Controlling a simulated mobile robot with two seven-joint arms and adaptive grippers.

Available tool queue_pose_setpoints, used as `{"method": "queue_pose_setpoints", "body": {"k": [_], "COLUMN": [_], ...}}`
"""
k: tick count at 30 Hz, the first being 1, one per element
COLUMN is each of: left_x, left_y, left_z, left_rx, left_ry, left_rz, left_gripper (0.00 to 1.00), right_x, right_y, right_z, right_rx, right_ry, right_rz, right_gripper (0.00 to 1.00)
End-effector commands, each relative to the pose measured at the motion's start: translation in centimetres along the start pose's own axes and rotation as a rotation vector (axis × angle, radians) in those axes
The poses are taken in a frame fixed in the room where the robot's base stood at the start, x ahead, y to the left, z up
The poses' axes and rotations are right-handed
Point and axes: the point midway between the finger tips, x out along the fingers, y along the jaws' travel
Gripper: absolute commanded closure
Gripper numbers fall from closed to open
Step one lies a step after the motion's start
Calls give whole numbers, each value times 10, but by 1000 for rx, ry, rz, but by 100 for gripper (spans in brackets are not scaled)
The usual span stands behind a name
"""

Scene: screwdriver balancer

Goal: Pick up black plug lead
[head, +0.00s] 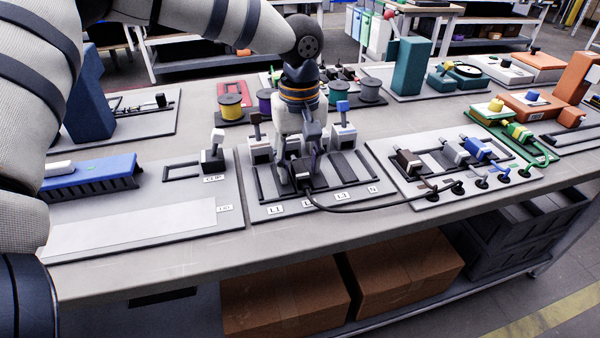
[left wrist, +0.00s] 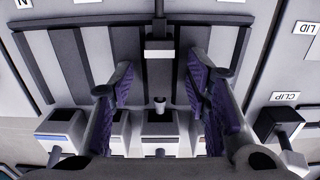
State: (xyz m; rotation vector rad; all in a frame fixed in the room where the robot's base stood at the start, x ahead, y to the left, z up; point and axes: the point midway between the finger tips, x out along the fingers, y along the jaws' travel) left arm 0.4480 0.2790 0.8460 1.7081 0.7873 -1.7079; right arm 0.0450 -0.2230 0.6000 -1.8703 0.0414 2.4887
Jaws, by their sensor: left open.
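The black plug (head: 301,172) of the lead sits at the middle board, near the L1 and L2 labels. Its black cable (head: 360,209) curves right to the board with other plugs. In the left wrist view the plug (left wrist: 158,49) shows as a small block with a dark cable running up. My left gripper (head: 304,166) points down over the middle board, at the plug. In the left wrist view its two purple-padded fingers (left wrist: 161,75) are open, one on each side of the plug's line, with visible gaps. The gripper partly hides the board in the head view. My right gripper is not in view.
The middle board (head: 262,213) holds upright levers close around the gripper. To the right, a board (head: 401,190) carries brown, grey and blue plugs (head: 477,148). A clip block (head: 212,158) stands at left. Yellow and purple spools (head: 231,106) are behind.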

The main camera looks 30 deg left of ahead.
Motion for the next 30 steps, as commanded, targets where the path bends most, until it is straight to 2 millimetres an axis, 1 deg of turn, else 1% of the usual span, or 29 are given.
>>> {"method": "queue_pose_setpoints", "body": {"k": [2, 3, 5, 6, 8, 9, 18, 20, 22, 23, 26, 29, 30], "left_x": [-1, -1, -1, -1, -1, -1, -2, -5, -12, -17, -40, -72, -86], "left_y": [0, 0, 0, 0, 0, 0, 0, 0, 1, 1, -1, -15, -21], "left_z": [0, 0, 0, 0, 0, 0, 0, 0, -1, -1, 2, 21, 29], "left_rx": [0, 0, 0, 0, 0, 0, 0, 0, -1, -1, 0, 2, 3], "left_ry": [1, 1, 1, 1, 1, 1, 1, 2, 3, 3, 3, 9, 11], "left_rz": [1, 1, 1, 1, 1, 1, 1, 2, 4, 4, 7, 14, 18], "left_gripper": [57, 59, 73, 82, 95, 100, 100, 100, 100, 100, 100, 100, 100], "right_x": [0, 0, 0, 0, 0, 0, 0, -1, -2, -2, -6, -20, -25], "right_y": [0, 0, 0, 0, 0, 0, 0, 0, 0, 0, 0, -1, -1], "right_z": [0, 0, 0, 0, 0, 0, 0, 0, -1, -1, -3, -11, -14], "right_rx": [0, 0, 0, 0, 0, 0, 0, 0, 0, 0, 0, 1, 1], "right_ry": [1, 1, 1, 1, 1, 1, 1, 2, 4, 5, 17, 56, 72], "right_rz": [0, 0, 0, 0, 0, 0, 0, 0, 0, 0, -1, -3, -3], "right_gripper": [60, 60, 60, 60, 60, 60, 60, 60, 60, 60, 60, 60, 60]}}
